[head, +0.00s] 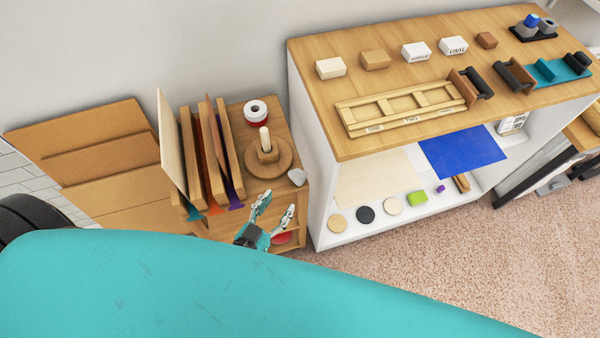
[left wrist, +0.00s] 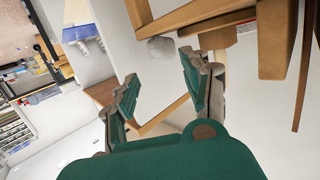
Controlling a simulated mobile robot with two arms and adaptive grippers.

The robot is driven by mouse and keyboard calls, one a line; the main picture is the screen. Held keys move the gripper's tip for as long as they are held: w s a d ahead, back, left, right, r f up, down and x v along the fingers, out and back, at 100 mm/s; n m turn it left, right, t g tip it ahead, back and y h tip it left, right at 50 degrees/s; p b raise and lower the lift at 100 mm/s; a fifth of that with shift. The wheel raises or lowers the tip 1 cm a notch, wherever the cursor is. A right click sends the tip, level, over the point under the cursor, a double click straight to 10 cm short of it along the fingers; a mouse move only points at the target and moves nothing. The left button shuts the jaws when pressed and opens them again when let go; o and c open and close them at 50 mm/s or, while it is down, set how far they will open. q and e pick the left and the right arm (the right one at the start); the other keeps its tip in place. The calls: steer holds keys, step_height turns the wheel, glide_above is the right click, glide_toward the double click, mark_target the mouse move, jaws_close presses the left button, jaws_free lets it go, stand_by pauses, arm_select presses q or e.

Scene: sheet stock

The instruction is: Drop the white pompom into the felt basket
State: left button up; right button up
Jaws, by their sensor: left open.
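A small pale grey-white lump (head: 297,177), likely the white pompom, is at the front right corner of the low wooden cabinet. In the left wrist view it appears as a fuzzy grey ball (left wrist: 160,47) beyond the fingertips, beside a wooden edge. My left gripper (head: 277,204) is open and empty in front of the cabinet, just short of the lump. Its two spread fingers also show in the left wrist view (left wrist: 159,72). I cannot make out a felt basket in either view. My right gripper is not in view.
The low cabinet (head: 285,128) carries a wooden peg stand (head: 267,153), a tape roll (head: 256,112) and upright sheets in a wooden rack (head: 228,150). A white-sided shelf unit (head: 311,165) stands close to the right. Carpet (head: 400,270) is clear in front.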

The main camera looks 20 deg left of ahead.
mark_target(294, 181)
arm_select(q)
steer(key=x, duration=0.9)
steer(key=shift+w+f, duration=0.1)
steer(key=shift+w, duration=0.25)
steer(key=c, duration=0.4)
